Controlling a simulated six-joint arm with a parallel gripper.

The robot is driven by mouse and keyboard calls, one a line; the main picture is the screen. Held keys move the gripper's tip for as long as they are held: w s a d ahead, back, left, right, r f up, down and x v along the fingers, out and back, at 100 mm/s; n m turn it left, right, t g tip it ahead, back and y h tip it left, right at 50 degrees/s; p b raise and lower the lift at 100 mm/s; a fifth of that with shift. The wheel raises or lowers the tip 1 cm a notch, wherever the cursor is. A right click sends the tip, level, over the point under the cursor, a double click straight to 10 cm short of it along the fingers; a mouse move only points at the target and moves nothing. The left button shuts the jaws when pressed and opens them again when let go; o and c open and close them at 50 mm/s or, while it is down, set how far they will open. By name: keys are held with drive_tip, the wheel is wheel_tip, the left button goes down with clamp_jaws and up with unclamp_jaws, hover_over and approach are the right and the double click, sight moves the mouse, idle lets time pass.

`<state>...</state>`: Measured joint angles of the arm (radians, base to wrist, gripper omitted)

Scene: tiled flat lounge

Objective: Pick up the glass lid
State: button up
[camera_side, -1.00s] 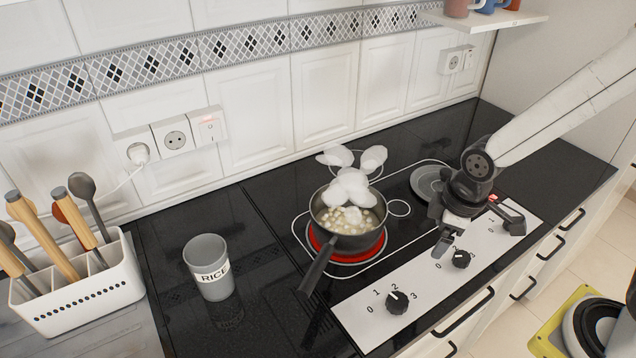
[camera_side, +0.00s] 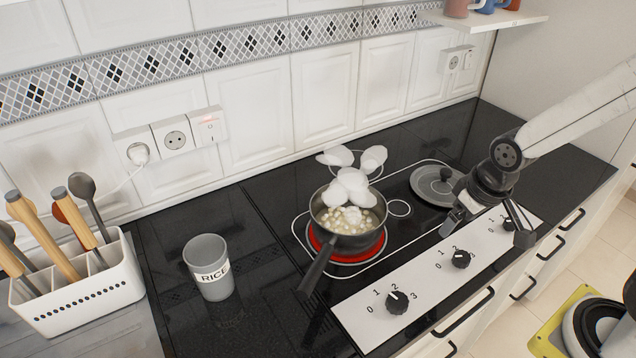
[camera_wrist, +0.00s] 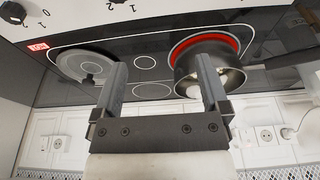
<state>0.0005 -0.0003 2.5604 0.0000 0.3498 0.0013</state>
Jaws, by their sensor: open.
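The glass lid (camera_side: 430,187) is a round grey disc with a dark knob, lying flat on the far right part of the black hob. It also shows in the wrist view (camera_wrist: 84,59), upper left, to the left of the fingers. My gripper (camera_side: 484,224) is open and empty, above the control panel in front of the lid. It is apart from the lid and covers none of the knob. In the wrist view my gripper (camera_wrist: 163,76) shows its two dark fingers spread wide with nothing between them.
A pan (camera_side: 347,239) with pale pieces and white puffs above it sits on a glowing red burner, handle towards the front. A rice tin (camera_side: 209,268) and a utensil holder (camera_side: 83,293) stand at left. Control knobs (camera_side: 397,302) line the hob's front.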

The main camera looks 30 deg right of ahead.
idle(0.3)
drive_tip(key=shift+c, duration=0.4)
drive_tip(key=shift+r, duration=0.15)
